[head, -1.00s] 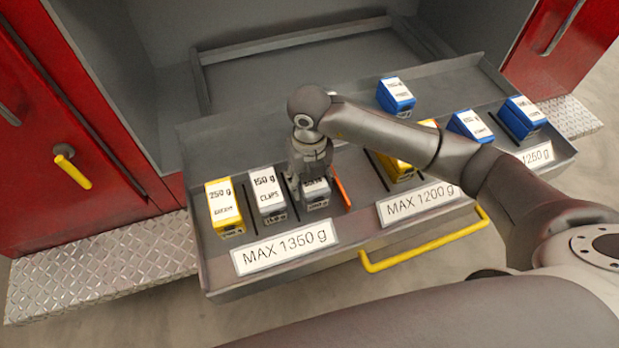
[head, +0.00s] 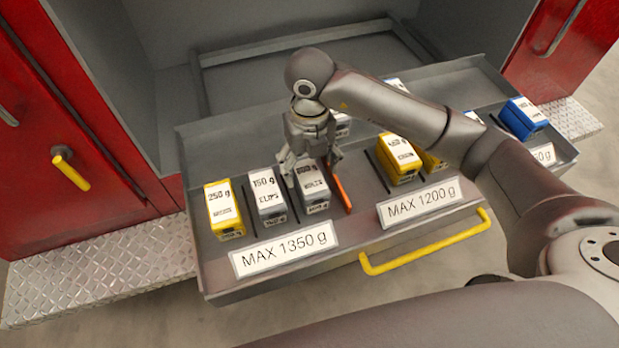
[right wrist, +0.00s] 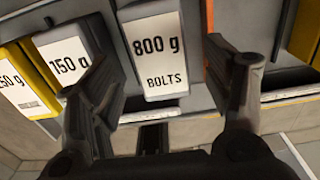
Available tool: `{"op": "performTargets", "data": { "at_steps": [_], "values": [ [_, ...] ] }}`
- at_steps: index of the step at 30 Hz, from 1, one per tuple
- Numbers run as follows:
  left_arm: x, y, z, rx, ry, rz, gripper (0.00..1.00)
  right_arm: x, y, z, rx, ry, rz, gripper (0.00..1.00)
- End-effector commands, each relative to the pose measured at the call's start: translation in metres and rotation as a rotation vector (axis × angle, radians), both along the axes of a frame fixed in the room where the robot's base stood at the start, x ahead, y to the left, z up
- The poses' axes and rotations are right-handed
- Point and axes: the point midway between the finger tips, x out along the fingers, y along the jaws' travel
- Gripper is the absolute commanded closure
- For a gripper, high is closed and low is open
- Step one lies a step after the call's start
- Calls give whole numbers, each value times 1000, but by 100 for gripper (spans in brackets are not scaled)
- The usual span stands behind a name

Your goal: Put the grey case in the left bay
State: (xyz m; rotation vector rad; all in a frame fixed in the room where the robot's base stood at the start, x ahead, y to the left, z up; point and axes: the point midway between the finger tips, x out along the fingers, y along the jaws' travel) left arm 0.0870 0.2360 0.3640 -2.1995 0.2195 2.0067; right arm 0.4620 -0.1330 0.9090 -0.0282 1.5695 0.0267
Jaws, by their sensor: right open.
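A grey case labelled 800 g BOLTS (head: 313,187) stands in the left bay of the drawer, the bay with the MAX 1350 g plate (head: 284,248). It stands between a grey 150 g case (head: 267,197) and an orange divider (head: 340,185). My right gripper (head: 310,162) is open just above and behind the bolts case, empty. In the right wrist view the bolts case (right wrist: 158,58) shows between the spread fingers, its label readable. My left gripper is not in view.
A yellow 250 g case (head: 223,211) stands at the left bay's left end. Yellow cases (head: 400,158) stand in the MAX 1200 g bay, and a blue case (head: 523,118) is at the right. Another case (head: 342,125) is partly hidden behind my gripper. A yellow handle (head: 425,245) runs along the front.

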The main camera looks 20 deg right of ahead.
Motion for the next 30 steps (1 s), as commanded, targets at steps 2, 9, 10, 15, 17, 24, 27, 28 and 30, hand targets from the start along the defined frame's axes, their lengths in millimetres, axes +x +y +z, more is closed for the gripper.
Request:
{"op": "performTargets", "data": {
  "at_steps": [2,9,10,15,17,24,27,28,30],
  "values": [
    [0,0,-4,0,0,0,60,1,0,17,1,-6,0,27],
    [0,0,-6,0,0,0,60,0,0,50,0,-2,0,27],
    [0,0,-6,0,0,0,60,0,0,52,0,-1,0,27],
    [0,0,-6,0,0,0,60,0,0,56,0,1,-1,27],
    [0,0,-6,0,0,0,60,0,0,56,0,1,-1,27],
    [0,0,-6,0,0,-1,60,0,0,56,0,1,-1,27],
    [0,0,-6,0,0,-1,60,0,0,56,0,1,-1,27],
    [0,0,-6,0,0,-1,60,0,0,56,0,1,0,27],
    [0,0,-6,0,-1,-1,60,0,0,56,0,1,0,27]
  ]
}}
